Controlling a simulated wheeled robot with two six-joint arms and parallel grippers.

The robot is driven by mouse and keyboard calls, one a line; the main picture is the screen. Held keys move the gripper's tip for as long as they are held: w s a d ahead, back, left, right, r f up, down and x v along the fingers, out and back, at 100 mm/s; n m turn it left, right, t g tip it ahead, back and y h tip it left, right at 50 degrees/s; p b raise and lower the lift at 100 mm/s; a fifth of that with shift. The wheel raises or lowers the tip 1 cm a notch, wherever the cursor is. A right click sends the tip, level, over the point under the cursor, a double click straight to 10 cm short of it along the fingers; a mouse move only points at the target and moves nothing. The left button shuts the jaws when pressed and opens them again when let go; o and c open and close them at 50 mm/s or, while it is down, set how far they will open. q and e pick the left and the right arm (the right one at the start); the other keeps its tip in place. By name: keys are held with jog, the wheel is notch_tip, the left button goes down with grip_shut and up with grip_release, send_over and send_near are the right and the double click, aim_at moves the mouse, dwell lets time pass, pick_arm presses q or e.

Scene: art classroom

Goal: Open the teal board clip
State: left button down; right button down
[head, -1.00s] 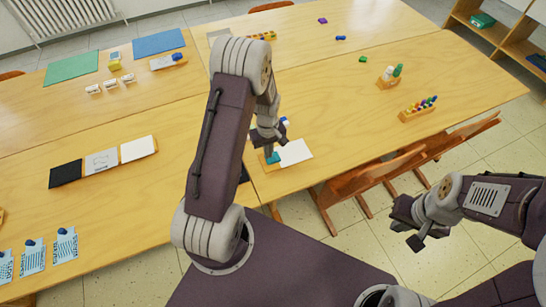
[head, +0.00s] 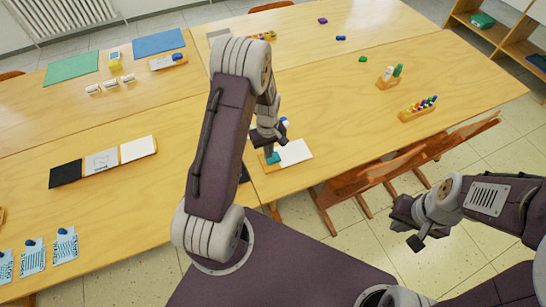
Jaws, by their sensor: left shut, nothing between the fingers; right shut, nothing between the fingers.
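The teal board clip (head: 273,158) sits on the left part of a small wooden board with white paper (head: 295,152), near the table's front edge. My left gripper (head: 270,150) is shut and empty, its tips at or just above the clip. I cannot tell whether they touch it. The arm and gripper hide part of the clip and the board's left side, so the clip's opening is not clear. My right gripper (head: 413,238) is shut and empty, out over the floor to the right of the table.
Wooden chairs (head: 365,180) stand against the table's front edge, right of the board. A wooden rack with colored pegs (head: 418,110) and a holder with bottles (head: 390,77) stand further right. The table (head: 340,95) behind the board is mostly clear.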

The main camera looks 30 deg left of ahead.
pick_arm(q)
jog(key=shift+f+b, duration=0.65)
jog(key=shift+f, duration=0.25)
dwell(0.5)
jog(key=shift+r, duration=0.1)
jog(key=shift+r+p, duration=0.6)
jog(key=shift+p, duration=0.1)
notch_tip(320, 180, up, 6)
jog(key=p, duration=0.5)
jog(key=shift+f, duration=0.15)
